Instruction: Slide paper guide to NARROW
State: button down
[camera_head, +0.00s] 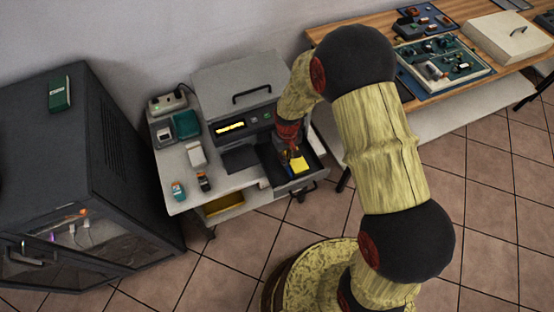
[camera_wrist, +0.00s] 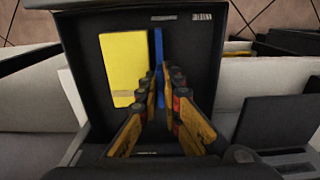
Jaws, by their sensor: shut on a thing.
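The paper guide is a thin upright blue strip (camera_wrist: 159,48) in the dark paper tray (camera_wrist: 205,75), seen in the wrist view. My gripper (camera_wrist: 163,82) has its fingers on both sides of the blue guide, shut on it, and they hide its lower part. A yellow paper stack (camera_wrist: 122,62) lies left of the guide with a narrow gap between them. Small pale marks on the tray's far edge are too small to read. In the head view my gripper (camera_head: 287,150) reaches down into the pulled-out tray (camera_head: 312,163), beside the yellow paper (camera_head: 299,165).
The grey printer (camera_head: 240,90) stands behind the tray on a light table with small devices (camera_head: 196,154) at its left. A dark cabinet (camera_head: 60,150) stands at far left. A wooden bench (camera_head: 420,110) with circuit boards is at right. Tiled floor is in front.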

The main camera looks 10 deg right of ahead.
jog(key=shift+d, duration=0.1)
jog(key=c, duration=2.2)
grip_release()
jog(key=shift+d, duration=0.1)
jog(key=shift+c, duration=0.2)
notch_tip(320, 180, up, 12)
